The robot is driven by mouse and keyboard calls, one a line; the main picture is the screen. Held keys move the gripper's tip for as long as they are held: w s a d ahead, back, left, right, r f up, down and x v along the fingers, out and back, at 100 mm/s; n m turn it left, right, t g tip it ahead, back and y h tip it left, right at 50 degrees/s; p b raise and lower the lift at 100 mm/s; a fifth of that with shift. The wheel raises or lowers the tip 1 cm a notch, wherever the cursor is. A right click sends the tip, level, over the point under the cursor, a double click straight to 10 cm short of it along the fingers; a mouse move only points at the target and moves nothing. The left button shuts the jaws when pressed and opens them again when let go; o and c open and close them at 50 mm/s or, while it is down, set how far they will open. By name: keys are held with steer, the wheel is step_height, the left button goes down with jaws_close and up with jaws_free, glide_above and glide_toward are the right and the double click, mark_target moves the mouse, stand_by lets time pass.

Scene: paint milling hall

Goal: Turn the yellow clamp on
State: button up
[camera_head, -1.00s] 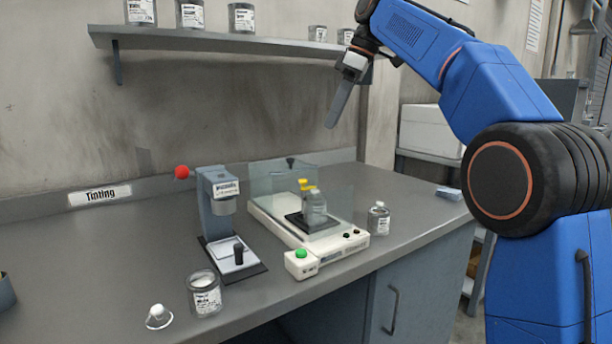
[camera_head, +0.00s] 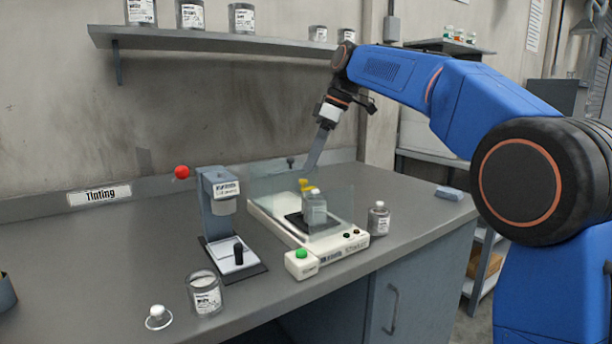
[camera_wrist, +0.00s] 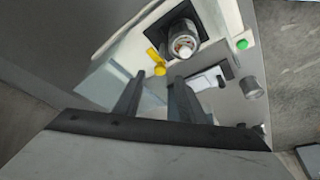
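The yellow clamp (camera_head: 307,186) sits behind a glass jar (camera_head: 315,208) on the dark plate of the white machine (camera_head: 300,255), behind clear shields. In the wrist view the yellow clamp (camera_wrist: 154,59) shows beside the jar (camera_wrist: 183,40), just beyond my fingertips. My gripper (camera_head: 311,168) is above and behind the clamp, pointing down, apart from it. In the wrist view my gripper (camera_wrist: 155,76) has a clear gap between its fingers and nothing in it.
A grey press (camera_head: 216,205) with a red ball handle (camera_head: 182,172) stands left of the machine. A small jar (camera_head: 378,218) stands to its right, an open jar (camera_head: 204,293) in front. A shelf (camera_head: 220,42) with cans hangs above.

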mark_target(304, 180)
steer(key=shift+x, duration=2.55)
steer(key=shift+c, duration=0.3)
